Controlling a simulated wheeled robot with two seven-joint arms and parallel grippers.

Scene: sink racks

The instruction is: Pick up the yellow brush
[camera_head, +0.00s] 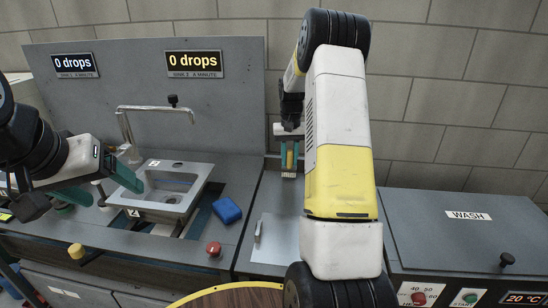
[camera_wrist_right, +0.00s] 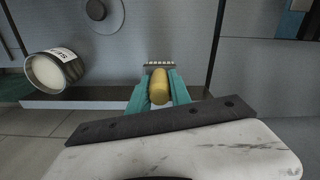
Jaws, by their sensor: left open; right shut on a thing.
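The yellow brush (camera_head: 290,157) is between the teal fingers of my right gripper (camera_head: 290,161) in the head view, upright near the back panel's right end. In the right wrist view the yellow handle (camera_wrist_right: 159,87) sits between both fingers (camera_wrist_right: 158,93), with a pale bristle row beyond it. My right gripper is shut on the brush. Whether the brush touches a surface below is hard to tell. My left gripper (camera_head: 98,186) is open and empty at the left, its fingers apart beside the sink.
A sink (camera_head: 163,208) with a bent tap (camera_head: 124,130) is at the left. A grey WASH box (camera_head: 465,235) stands at the right. A labelled tin (camera_wrist_right: 52,71) shows in the wrist view.

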